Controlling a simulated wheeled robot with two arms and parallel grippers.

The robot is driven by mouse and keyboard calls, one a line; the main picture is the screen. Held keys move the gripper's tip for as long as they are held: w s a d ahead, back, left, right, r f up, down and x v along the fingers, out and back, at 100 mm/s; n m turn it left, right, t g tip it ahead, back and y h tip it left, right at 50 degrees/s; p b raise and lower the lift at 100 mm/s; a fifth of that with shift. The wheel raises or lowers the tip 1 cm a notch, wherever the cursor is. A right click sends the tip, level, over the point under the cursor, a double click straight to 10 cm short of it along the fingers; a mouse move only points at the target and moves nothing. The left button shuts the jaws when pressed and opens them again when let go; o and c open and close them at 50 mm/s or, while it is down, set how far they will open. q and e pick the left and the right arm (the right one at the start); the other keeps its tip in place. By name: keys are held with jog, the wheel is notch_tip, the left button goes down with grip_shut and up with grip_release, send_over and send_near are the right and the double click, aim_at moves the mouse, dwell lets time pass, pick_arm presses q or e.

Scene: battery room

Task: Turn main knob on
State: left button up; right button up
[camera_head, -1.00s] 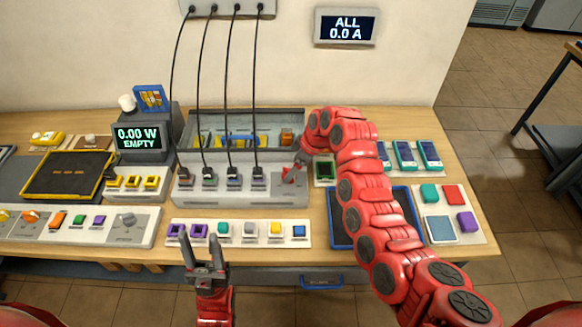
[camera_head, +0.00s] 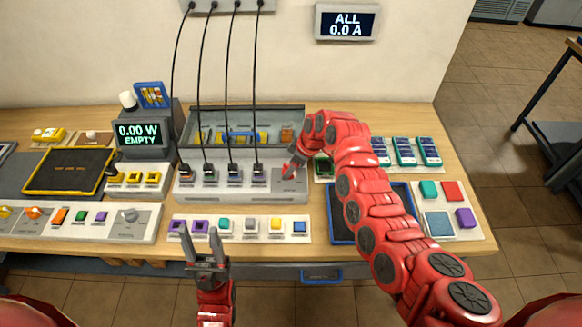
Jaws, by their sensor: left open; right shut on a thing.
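The grey charging station (camera_head: 225,194) stands on the wooden bench, with several black cables plugged into its row of sockets. My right gripper (camera_head: 287,175) is at the right end of this station, shut on a small part there that looks like the main knob; the fingers and wrist hide most of it. The wall display (camera_head: 346,22) reads "ALL 0.0 A".
A strip of coloured blocks (camera_head: 250,227) lies in front of the station. A dark blue tray (camera_head: 342,220) is partly behind my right arm. A small display (camera_head: 138,134) reads "0.00 W EMPTY". A grey bin (camera_head: 290,118) stands behind the station.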

jog(key=c, duration=0.3)
